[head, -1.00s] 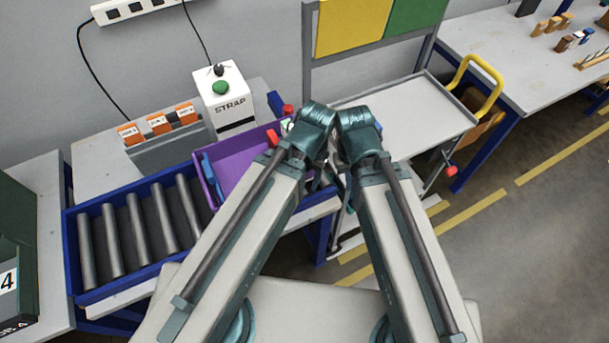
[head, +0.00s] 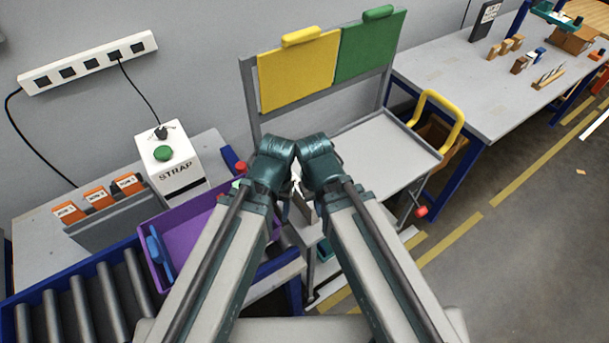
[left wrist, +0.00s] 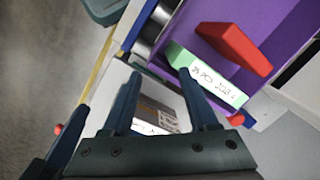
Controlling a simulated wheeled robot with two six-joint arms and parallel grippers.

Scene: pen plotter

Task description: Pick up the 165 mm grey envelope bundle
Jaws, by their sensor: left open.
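In the left wrist view my left gripper (left wrist: 157,82) is open, with its two dark fingers apart. A grey-brown piece with a white printed label (left wrist: 156,115) shows between the fingers. I cannot tell if it is the grey envelope bundle, nor whether a finger touches it. Just past the fingertips lies a green-edged bundle with a white label (left wrist: 207,76), beside a red block (left wrist: 234,48) at the purple tray (left wrist: 283,22). In the head view my arms hide most of both grippers, and the right gripper's jaws cannot be made out.
The purple tray (head: 183,226) also shows in the head view, next to a roller conveyor (head: 95,305). A white STRAP box (head: 170,165) stands behind it. A grey cart with a yellow handle (head: 385,150) and a long bench (head: 470,75) are at right.

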